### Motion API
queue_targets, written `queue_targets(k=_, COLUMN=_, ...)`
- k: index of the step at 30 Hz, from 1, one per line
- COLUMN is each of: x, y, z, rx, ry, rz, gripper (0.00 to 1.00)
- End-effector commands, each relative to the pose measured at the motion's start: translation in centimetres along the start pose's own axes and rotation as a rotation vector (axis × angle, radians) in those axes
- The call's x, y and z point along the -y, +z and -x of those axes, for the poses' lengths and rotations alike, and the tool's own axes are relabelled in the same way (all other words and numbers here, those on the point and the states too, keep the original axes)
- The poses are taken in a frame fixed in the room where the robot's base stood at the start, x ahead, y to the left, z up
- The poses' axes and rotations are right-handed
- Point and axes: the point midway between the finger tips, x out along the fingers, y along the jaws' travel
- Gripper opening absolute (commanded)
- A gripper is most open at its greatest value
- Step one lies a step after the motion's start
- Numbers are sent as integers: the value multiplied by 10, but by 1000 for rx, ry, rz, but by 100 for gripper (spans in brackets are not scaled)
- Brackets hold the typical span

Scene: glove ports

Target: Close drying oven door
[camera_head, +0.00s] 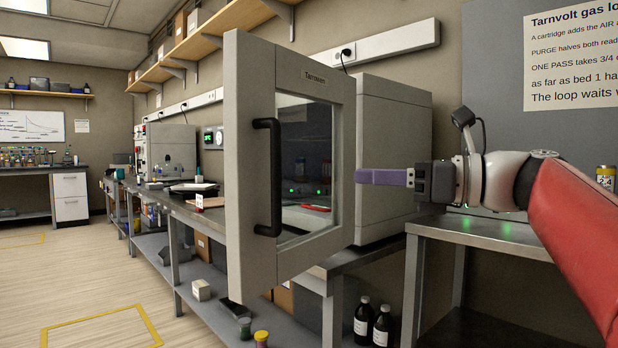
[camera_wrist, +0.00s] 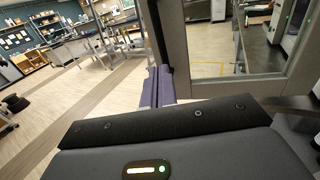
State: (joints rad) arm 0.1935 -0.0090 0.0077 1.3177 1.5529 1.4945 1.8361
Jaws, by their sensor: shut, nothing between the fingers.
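The drying oven door (camera_head: 238,170) stands open in the head view, swung out from the grey oven body (camera_head: 395,160). It has a pale frame, a glass window and a black bar handle (camera_head: 267,178) on its left side. My gripper (camera_head: 359,176) is shut and empty, its purple fingers pointing left. In the head view they lie in front of the oven's side, with their tips at the door's right edge. In the wrist view the shut fingers (camera_wrist: 158,72) point at the door frame (camera_wrist: 173,42), left of its window. I cannot tell whether they touch it.
A steel bench (camera_head: 335,262) carries the oven and other equipment. A second steel table (camera_head: 480,232) is below my arm. The floor (camera_head: 60,285) to the left is open. A wooden shelf (camera_head: 225,42) runs along the wall above.

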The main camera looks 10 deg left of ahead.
Motion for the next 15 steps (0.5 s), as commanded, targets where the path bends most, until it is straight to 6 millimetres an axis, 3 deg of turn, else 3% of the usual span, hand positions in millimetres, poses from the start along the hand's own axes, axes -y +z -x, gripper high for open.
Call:
queue_targets(k=9, x=-1, y=-1, z=-69, rx=-2, ry=4, rz=1, gripper=0)
queue_targets(k=15, x=-1, y=-1, z=-102, rx=-2, ry=2, rz=2, gripper=0)
